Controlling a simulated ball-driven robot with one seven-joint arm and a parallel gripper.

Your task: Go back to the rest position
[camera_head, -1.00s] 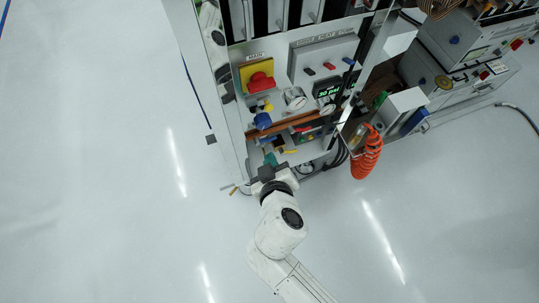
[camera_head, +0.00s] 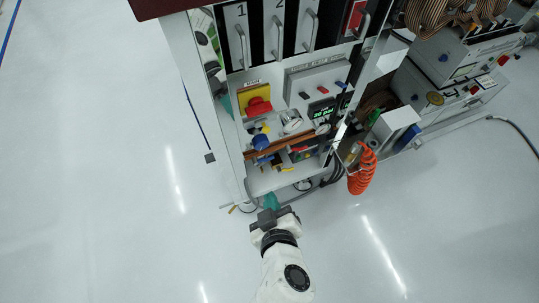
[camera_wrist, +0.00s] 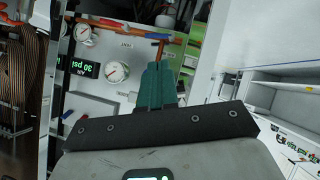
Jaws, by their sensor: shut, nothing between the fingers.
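My gripper (camera_head: 271,203) is at the lower middle of the head view, in front of the test handler's (camera_head: 226,125) lower front edge. Its green fingers are together and hold nothing. In the wrist view the shut green fingers (camera_wrist: 157,84) point toward the handler's panel (camera_wrist: 110,62). The fingers look apart from the panel.
The handler's shelf holds a red knob on a yellow plate (camera_head: 256,97), a gauge (camera_head: 291,121) and several tools. An orange coiled hose (camera_head: 362,172) hangs at its right corner. Grey equipment (camera_head: 450,60) stands at the right. The pale floor (camera_head: 90,190) is clear at left.

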